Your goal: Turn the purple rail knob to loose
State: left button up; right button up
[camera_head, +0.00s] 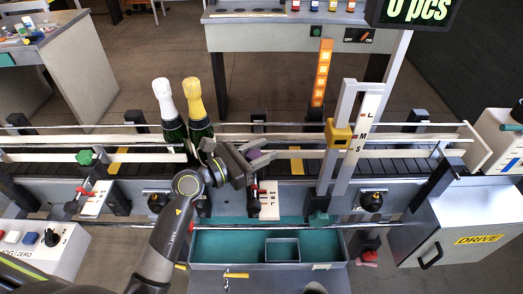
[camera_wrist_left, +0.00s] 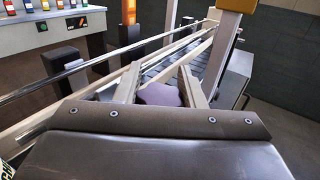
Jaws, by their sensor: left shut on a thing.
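The purple rail knob (camera_head: 254,154) sits at the near side of the conveyor, left of the yellow-clamped post, and is partly covered by my gripper. In the left wrist view the purple knob (camera_wrist_left: 160,95) lies between the two pale fingers. My left gripper (camera_head: 257,156) is shut on the knob, its arm reaching up from the lower left; its fingers also show in the left wrist view (camera_wrist_left: 161,85). The knob's pointer or marking is hidden, so I cannot tell its setting. My right gripper is not in view.
Two bottles, one white-topped (camera_head: 165,100) and one gold-topped (camera_head: 195,100), stand on the conveyor (camera_head: 60,168) just left of my gripper. A green knob (camera_head: 85,156) is farther left. A post with a yellow clamp (camera_head: 338,132) stands right. A teal tray (camera_head: 225,248) lies in front.

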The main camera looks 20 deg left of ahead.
pick_arm(q)
jog(key=shift+r+n+t+y+p, duration=0.2)
jog(key=shift+n+t+y+p, duration=0.35)
jog(key=shift+p, duration=0.25)
jog(key=shift+a+f+n+t+y+p, duration=0.1)
jog(key=shift+n+t+y+p, duration=0.2)
jog(key=shift+y, duration=0.15)
jog(key=shift+w, duration=0.1)
jog(key=shift+f, duration=0.1)
jog(key=o, duration=1)
jog(key=shift+a, duration=0.1)
